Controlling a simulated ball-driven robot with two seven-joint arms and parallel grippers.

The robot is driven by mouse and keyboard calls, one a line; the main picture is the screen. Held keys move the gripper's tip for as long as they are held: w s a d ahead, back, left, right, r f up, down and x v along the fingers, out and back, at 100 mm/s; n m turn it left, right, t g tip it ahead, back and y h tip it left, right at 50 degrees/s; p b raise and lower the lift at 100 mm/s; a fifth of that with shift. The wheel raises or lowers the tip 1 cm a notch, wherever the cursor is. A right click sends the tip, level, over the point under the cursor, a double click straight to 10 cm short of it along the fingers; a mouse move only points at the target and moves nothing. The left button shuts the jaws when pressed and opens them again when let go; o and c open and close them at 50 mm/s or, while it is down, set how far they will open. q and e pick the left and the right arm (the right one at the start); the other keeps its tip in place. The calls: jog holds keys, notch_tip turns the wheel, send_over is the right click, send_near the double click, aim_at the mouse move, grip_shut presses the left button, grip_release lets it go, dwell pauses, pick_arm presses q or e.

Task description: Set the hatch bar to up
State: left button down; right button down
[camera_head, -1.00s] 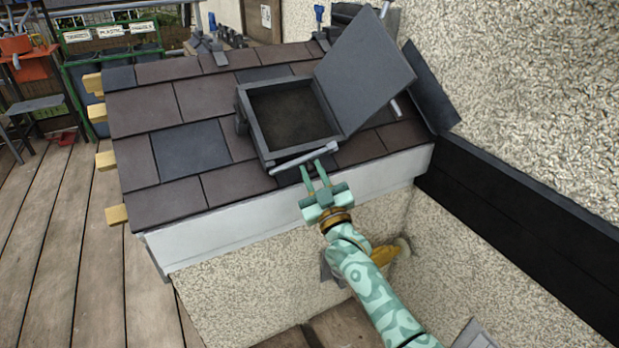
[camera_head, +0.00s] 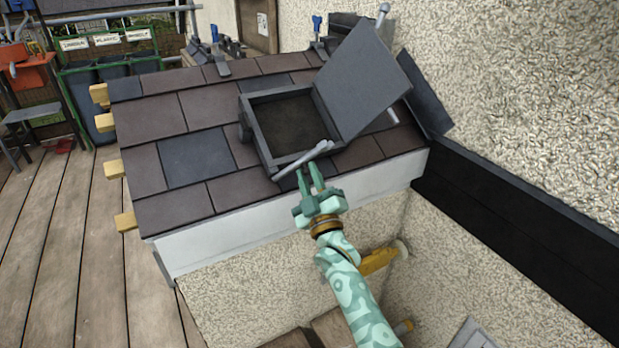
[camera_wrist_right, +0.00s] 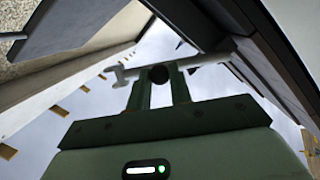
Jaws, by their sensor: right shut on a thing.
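The hatch bar (camera_head: 290,167) is a light grey rod at the front edge of the open roof hatch (camera_head: 261,139). It lies slanted, its right end higher in the head view. My right gripper (camera_head: 310,173) reaches up from below and is shut on the bar. In the right wrist view the bar (camera_wrist_right: 206,60) crosses at the fingertips (camera_wrist_right: 160,84), with a dark round piece between them. The fingers hide part of the bar. The hatch lid (camera_head: 365,82) stands raised and tilted to the right. My left gripper is not in view.
Brown and slate tiles (camera_head: 155,119) cover the roof around the hatch. A white fascia (camera_head: 220,230) runs below the eave. A rough wall (camera_head: 510,110) rises on the right, and a yellow fitting (camera_head: 377,262) sits near my right arm. The plank deck at left is mostly clear.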

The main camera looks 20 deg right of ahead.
jog(key=shift+f, duration=0.1)
jog(key=c, duration=1.3)
grip_release()
jog(key=shift+a, duration=0.1)
jog(key=shift+o, duration=0.2)
jog(key=shift+s, duration=0.2)
pick_arm(q)
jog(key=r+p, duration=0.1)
jog(key=p, duration=0.1)
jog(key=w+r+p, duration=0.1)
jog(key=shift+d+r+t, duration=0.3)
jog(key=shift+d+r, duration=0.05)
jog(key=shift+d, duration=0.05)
pick_arm(e)
jog(key=v, duration=1.6)
jog(key=shift+f, duration=0.1)
